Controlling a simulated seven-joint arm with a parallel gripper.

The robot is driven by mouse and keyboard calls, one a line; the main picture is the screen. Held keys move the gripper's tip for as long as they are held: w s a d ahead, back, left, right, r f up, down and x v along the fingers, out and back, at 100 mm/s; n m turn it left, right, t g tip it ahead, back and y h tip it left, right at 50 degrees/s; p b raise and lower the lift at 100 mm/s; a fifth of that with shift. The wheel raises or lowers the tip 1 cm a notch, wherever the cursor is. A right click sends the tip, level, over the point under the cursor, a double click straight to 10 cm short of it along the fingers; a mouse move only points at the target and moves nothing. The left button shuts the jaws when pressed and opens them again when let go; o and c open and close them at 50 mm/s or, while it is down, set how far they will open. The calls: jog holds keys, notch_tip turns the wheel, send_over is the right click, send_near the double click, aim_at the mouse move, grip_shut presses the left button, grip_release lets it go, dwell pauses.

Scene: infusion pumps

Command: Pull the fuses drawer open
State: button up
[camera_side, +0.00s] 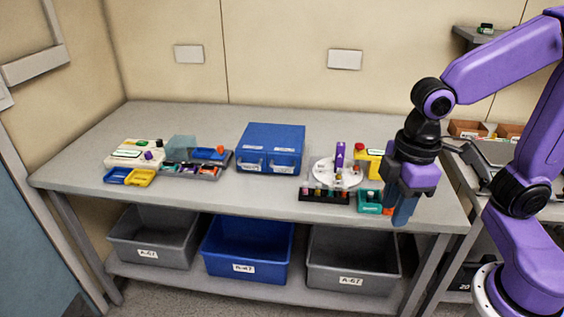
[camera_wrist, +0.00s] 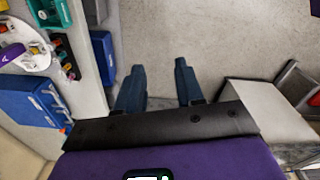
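A blue two-drawer cabinet (camera_side: 270,140) stands on the table, left of centre. Its front has a left drawer (camera_side: 249,162) and a right drawer (camera_side: 283,163), both looking shut, each with a handle and white label. The label text is too small to read, so I cannot tell which is the fuses drawer. The cabinet also shows at the left of the wrist view (camera_wrist: 22,101). My gripper (camera_side: 403,214) points down near the table's front right corner, well right of the cabinet. In the wrist view its fingers (camera_wrist: 160,82) are apart with nothing between them.
Between gripper and cabinet stand a white round stand (camera_side: 322,174), a dark rack (camera_side: 324,195), a teal box (camera_side: 368,203) and a yellow item (camera_side: 369,163). A device and trays (camera_side: 141,176) lie left of the cabinet. The tabletop before the cabinet is clear.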

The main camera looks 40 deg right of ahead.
jog(key=w+a+r, duration=0.2)
jog(key=w+a, duration=0.2)
jog(key=w, duration=0.6)
jog(key=m+h, duration=0.2)
jog(key=m, duration=0.1)
send_over(281, 168)
jog(key=s+a, duration=0.2)
jog(key=f, duration=0.1)
jog(key=shift+t, duration=0.4)
jog(key=f, duration=0.5)
jog(key=w+d+f, duration=0.1)
jog(key=f, duration=0.5)
jog(key=w+d+f, duration=0.1)
jog(key=f, duration=0.4)
jog(key=shift+f, duration=0.15)
grip_shut()
